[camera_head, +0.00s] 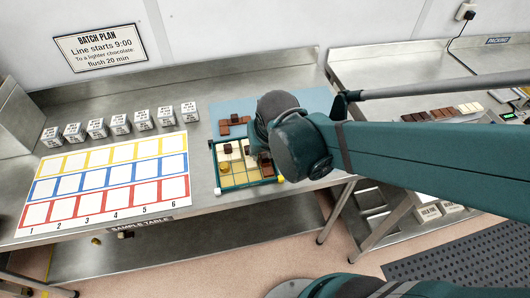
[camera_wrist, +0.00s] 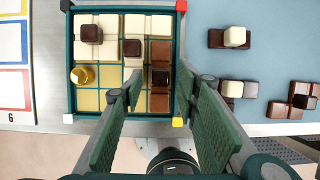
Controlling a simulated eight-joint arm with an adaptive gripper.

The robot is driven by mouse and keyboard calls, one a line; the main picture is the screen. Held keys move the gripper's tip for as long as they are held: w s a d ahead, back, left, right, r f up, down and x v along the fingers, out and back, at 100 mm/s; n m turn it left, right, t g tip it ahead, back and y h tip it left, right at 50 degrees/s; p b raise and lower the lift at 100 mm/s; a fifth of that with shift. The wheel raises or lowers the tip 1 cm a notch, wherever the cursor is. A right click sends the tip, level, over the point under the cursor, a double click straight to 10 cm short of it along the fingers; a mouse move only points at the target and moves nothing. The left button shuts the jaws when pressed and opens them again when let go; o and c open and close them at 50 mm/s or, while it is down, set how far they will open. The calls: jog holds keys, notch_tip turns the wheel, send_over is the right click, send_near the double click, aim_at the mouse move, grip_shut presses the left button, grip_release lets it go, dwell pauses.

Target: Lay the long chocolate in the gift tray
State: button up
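The gift tray (camera_wrist: 71,55) is a teal-framed grid with gold cells, below my gripper in the wrist view; it also shows in the head view (camera_head: 214,168). A long brown chocolate (camera_wrist: 160,52) with a dark knob (camera_wrist: 160,77) lies along the tray's right column. My gripper (camera_wrist: 160,72) is open, its two green fingers on either side of the knob with gaps showing. Cream chocolates with dark knobs (camera_wrist: 91,34) fill upper cells, and a gold piece (camera_wrist: 82,75) sits at the left. In the head view my arm hides the fingers and part of the tray.
A sample board (camera_head: 100,180) with coloured rows and a line of small white boxes (camera_head: 97,128) stand to the left. Another bench is at the right.

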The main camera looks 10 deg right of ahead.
jog(key=p+v, duration=0.3)
jog(key=v, duration=0.7)
jog(key=shift+s+r, duration=0.2)
jog(key=shift+r, duration=0.1)
dwell(0.8)
jog(key=s+d+r+m+t, duration=0.1)
jog(key=d+m, duration=0.3)
jog(key=m, duration=1.4)
jog(key=s+d+r+m+t, duration=0.1)
jog(key=d+r+m, duration=0.2)
jog(key=m, duration=1.5)
jog(key=shift+s+d+r+t, duration=0.3)
jog(key=shift+d+r+t, duration=0.1)
jog(key=shift+d, duration=0.6)
